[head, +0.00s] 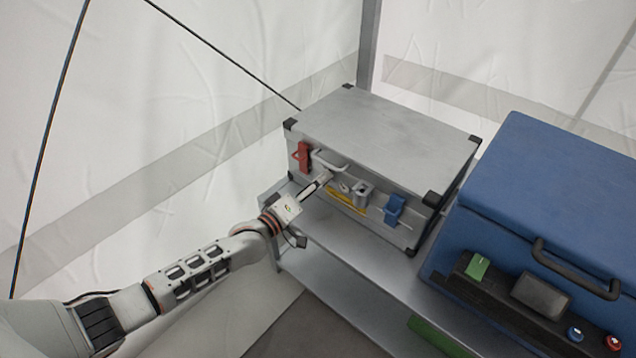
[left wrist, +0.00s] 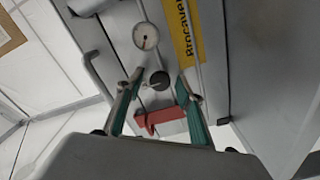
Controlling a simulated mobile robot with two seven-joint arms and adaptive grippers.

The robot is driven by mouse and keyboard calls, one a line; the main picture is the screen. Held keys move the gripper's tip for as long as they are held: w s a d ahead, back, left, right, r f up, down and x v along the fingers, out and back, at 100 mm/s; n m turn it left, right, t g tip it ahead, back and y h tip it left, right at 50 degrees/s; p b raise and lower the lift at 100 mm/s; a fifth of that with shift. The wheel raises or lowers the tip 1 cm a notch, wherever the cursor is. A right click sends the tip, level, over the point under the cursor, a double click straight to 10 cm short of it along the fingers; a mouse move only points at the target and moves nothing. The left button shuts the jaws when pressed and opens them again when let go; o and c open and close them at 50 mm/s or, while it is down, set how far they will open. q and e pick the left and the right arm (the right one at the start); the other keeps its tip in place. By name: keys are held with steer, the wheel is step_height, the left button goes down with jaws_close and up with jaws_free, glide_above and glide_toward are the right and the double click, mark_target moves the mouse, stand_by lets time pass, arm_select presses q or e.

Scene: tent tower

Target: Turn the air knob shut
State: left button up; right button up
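The air knob (left wrist: 158,80), a small dark round knob, shows in the left wrist view on the front of a silver case (head: 390,130). A round white gauge (left wrist: 145,37) and a yellow label (left wrist: 187,28) are beside it. My left gripper (head: 324,180) is at the case front, near the red latch (head: 302,156). In the left wrist view its two green-sided fingers are apart, with the knob in the gap between the tips. I cannot tell whether either finger touches it. In the head view the knob is hidden or too small to make out. My right gripper is not in view.
The case stands on a grey metal shelf (head: 345,258). A carry handle (head: 328,160) and a blue latch (head: 394,208) stick out from its front. A blue box (head: 550,195) with a dark handle stands to the right. White tent walls are behind.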

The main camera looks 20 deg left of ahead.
arm_select(q)
steer(key=v, duration=1.2)
steer(key=shift+r, duration=0.1)
